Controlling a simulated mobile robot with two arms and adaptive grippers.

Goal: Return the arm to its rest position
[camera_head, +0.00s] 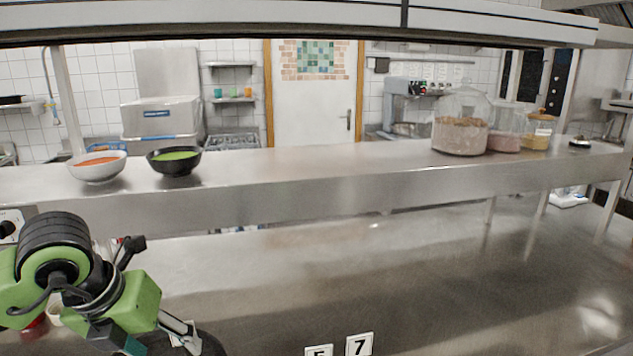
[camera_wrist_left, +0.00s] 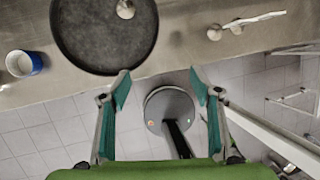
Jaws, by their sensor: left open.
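My left arm comes in at the lower left of the head view, with its left gripper (camera_head: 155,340) low near the picture's bottom edge. In the left wrist view the left gripper (camera_wrist_left: 160,84) is open, its two teal-padded fingers apart with nothing between them. The fingertips are near the front edge of the steel counter, with tiled floor visible below. The left fingertip overlaps the lower rim of a dark round tray (camera_wrist_left: 92,40) in this view; I cannot tell whether they touch. My right gripper is not in view.
A blue-and-white cup (camera_wrist_left: 24,64) stands left of the tray; a white stick-like item (camera_wrist_left: 255,19) lies right of it. A raised shelf (camera_head: 300,185) holds a white bowl (camera_head: 97,168), a black bowl (camera_head: 174,161) and jars (camera_head: 460,137). The lower counter (camera_head: 450,270) is mostly clear.

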